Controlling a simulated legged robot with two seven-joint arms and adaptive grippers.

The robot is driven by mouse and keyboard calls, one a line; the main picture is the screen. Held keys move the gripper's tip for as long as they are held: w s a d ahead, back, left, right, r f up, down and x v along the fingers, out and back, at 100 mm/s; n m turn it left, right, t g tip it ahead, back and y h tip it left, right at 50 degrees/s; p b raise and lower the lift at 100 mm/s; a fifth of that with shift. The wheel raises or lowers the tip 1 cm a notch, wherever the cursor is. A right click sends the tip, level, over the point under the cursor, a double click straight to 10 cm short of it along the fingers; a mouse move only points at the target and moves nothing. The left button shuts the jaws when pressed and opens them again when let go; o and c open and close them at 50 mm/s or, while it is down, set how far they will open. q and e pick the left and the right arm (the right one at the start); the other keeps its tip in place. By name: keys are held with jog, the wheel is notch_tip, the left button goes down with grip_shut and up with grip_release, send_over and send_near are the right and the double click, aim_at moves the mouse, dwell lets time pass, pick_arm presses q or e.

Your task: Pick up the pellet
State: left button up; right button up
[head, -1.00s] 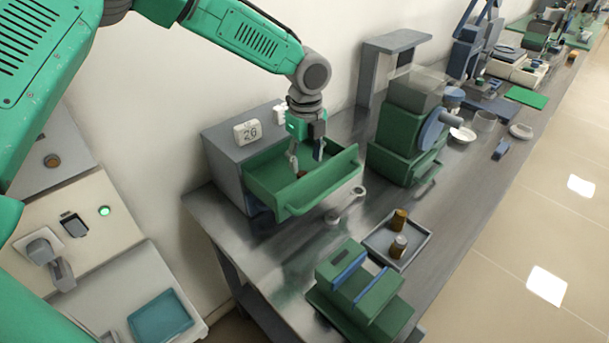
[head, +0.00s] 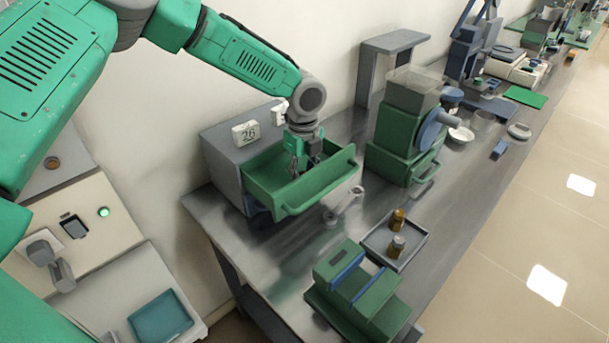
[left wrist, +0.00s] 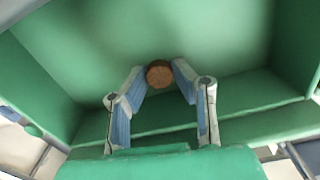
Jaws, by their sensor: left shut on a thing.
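The pellet (left wrist: 159,74) is a small brown, round-ended piece. In the left wrist view it sits between the fingertips of my left gripper (left wrist: 159,82), inside the green drawer (left wrist: 240,85). The gripper is shut on it, with a fingertip against each side. In the head view my left gripper (head: 305,165) reaches down into the open drawer (head: 325,190) of the grey cabinet marked 26 (head: 225,170). The pellet is hidden there behind the fingers and drawer wall. My right gripper is not in view.
The drawer's walls surround the left gripper. A green block-like device (head: 350,290) is at the bench's near end. A green machine with a wheel (head: 400,135) stands right of the drawer.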

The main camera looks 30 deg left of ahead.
aim_at(301, 173)
pick_arm(q)
jog(key=shift+a+r, duration=0.25)
jog(key=shift+r, duration=0.2)
notch_tip(301, 173, up, 8)
jog(key=shift+r, duration=0.25)
jog(key=shift+d+r, duration=0.15)
jog(key=shift+r, duration=0.2)
jog(key=shift+a+f, duration=0.1)
jog(key=shift+a, duration=0.35)
jog(key=shift+d, duration=0.3)
